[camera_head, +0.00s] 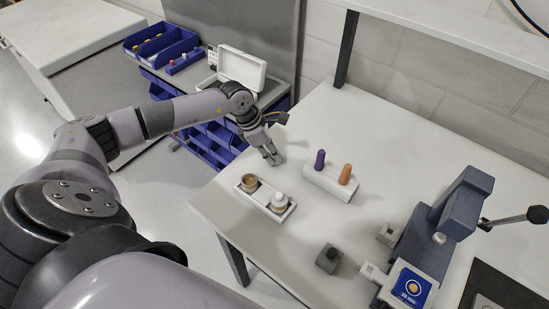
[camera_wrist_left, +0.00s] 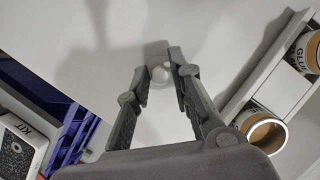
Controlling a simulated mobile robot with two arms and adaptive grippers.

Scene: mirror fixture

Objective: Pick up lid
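My left gripper (camera_head: 272,158) points down at the white table, behind the small white tray (camera_head: 238,189) in the head view. In the left wrist view, a small pale round thing, which may be the lid (camera_wrist_left: 160,75), shows between the fingertips of this gripper (camera_wrist_left: 158,76). Its full shape is hidden by the fingers, and I cannot tell whether they grip it. The tray holds an open-topped jar (camera_head: 250,183) and a jar with a white top (camera_head: 280,200). The open jar also shows in the left wrist view (camera_wrist_left: 265,136), beside a labelled glue jar (camera_wrist_left: 311,52). My right gripper is not in view.
A white holder (camera_head: 328,187) with purple (camera_head: 320,159) and orange (camera_head: 345,174) handles stands right of the gripper. A grey block (camera_head: 328,258) and a blue-grey press (camera_head: 440,225) are farther right. An open white case (camera_head: 240,72) and blue bins (camera_head: 160,42) lie behind.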

